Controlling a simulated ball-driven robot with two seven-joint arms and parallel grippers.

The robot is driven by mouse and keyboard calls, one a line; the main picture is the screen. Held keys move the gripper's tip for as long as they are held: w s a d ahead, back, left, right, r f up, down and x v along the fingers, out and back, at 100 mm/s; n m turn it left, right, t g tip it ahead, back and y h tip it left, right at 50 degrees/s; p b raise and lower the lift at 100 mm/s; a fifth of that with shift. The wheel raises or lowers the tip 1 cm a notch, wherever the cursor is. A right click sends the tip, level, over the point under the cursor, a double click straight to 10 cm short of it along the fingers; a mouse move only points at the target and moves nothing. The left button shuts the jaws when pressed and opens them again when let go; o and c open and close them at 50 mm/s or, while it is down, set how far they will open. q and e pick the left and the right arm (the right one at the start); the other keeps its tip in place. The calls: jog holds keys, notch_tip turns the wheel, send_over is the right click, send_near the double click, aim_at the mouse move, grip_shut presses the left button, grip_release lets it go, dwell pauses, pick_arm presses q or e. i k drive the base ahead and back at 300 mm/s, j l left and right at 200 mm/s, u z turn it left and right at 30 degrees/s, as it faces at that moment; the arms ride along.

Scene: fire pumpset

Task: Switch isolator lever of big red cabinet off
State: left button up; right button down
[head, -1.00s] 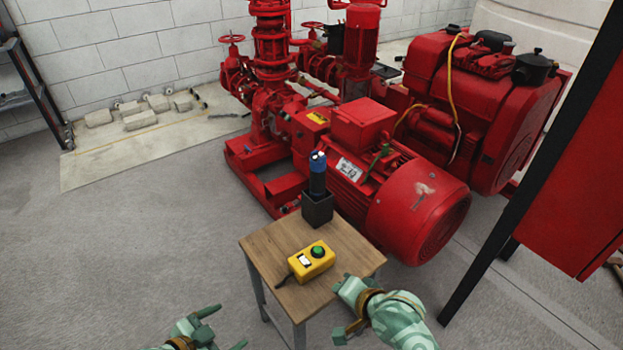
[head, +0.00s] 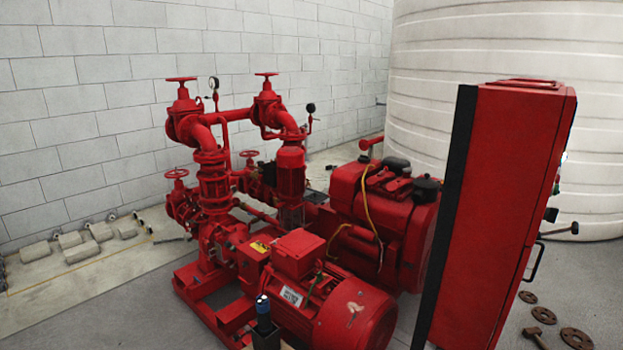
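The big red cabinet (head: 508,200) stands upright at the right in the head view. I see its red side panel and a black edge strip on its left. Its front faces right and is seen almost edge-on. A dark lever-like handle with a black knob (head: 562,230) sticks out to the right from that front. A black bar handle (head: 536,262) sits below it. I cannot tell the lever's position for sure.
The red pumpset with its motor (head: 340,310) fills the middle floor. A white tank (head: 490,45) stands behind the cabinet. Rusty flanges (head: 577,338) and a hammer-like tool (head: 535,335) lie on the floor at right.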

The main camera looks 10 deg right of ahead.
aim_at(574, 228)
jog(key=z, duration=1.85)
jog(key=i+l+u, duration=0.1)
jog(key=i+l, duration=0.95)
jog(key=i, duration=0.25)
jog(key=i+l+u, duration=0.1)
jog(key=i+l, duration=1.05)
jog(key=i, duration=0.15)
